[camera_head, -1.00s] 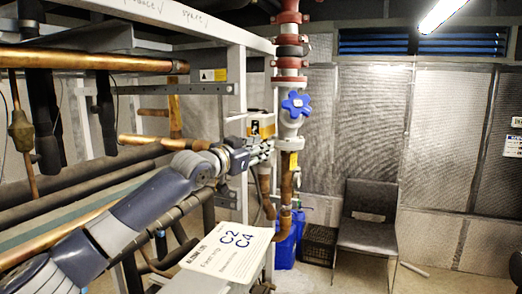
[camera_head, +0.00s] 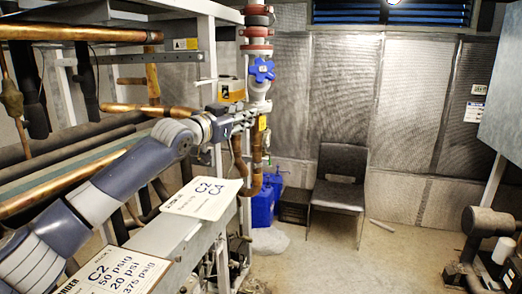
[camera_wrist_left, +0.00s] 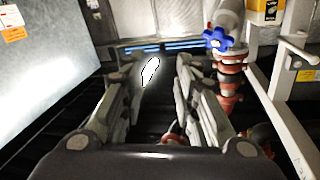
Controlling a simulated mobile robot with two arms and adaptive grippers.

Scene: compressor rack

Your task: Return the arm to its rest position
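My left arm (camera_head: 105,195) comes in from the left, grey and blue, and reaches forward past the copper pipes. My left gripper (camera_head: 240,119) is at its end, in front of the vertical pipe with the blue valve wheel (camera_head: 261,70). In the left wrist view the two fingers of the left gripper (camera_wrist_left: 156,75) stand apart with nothing seen between them. The blue valve wheel (camera_wrist_left: 218,38) shows to the right of the fingers there. My right gripper is in neither view.
Copper pipes (camera_head: 80,34) and a white frame (camera_head: 206,75) stand close by the left arm. White label plates (camera_head: 203,197) lie below it. A dark chair (camera_head: 340,178) is at the back wall. The middle floor is clear.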

